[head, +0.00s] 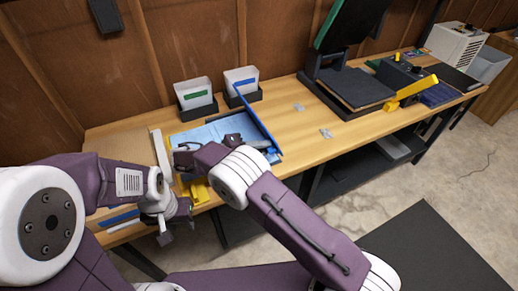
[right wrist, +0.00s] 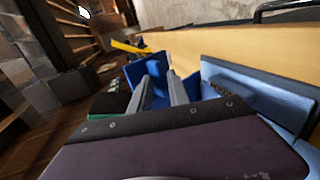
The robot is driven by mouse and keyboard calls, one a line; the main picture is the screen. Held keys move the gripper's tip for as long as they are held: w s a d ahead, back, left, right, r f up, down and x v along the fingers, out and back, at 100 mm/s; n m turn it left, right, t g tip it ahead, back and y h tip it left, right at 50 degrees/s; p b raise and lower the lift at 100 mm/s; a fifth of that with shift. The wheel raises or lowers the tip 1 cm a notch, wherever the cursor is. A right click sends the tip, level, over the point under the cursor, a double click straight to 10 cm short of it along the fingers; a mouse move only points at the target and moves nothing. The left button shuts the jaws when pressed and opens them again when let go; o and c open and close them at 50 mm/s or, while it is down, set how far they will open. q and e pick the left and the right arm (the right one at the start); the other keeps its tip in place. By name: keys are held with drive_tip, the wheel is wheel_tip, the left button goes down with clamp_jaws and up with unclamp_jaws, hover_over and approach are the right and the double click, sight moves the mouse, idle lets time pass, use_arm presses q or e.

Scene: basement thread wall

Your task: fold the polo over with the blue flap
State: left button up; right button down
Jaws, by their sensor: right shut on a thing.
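The light blue polo (head: 205,133) lies on the folding board at the left part of the bench, partly covered by my right arm. The blue flap (head: 258,120) stands raised along the right side of the polo. My right gripper (head: 270,149) points to the right and is shut on the flap near its front end. In the right wrist view, the grey fingers (right wrist: 162,92) stand against the blue flap (right wrist: 135,76). My left gripper (head: 175,227) hangs in front of the bench's front edge, away from the polo; its opening is unclear.
Two white bins with a green label (head: 195,92) and a blue label (head: 241,80) stand behind the board. A black press (head: 345,85) and a yellow-handled device (head: 405,85) stand to the right. The bench between board and press is mostly clear.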

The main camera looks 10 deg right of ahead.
use_arm(q)
drive_tip(key=shift+f, duration=0.2)
use_arm(e)
drive_tip(key=shift+s+d+f, duration=0.15)
drive_tip(key=shift+d+f, duration=0.05)
drive_tip(key=shift+f, duration=0.65)
drive_tip(key=c, duration=1.5)
unclamp_jaws()
drive_tip(key=shift+c, duration=0.2)
drive_tip(key=shift+o, duration=0.7)
drive_tip(key=shift+w+d+f+g, duration=0.2)
drive_tip(key=shift+w+d+g, duration=0.1)
drive_tip(key=shift+w+d, duration=0.1)
use_arm(q)
drive_tip(key=shift+w+d, duration=0.2)
drive_tip(key=shift+d, duration=0.05)
use_arm(e)
drive_tip(key=shift+s+a+r, duration=0.15)
drive_tip(key=shift+a, duration=0.05)
use_arm(q)
drive_tip(key=shift+r, duration=0.15)
use_arm(e)
drive_tip(key=shift+r, duration=0.1)
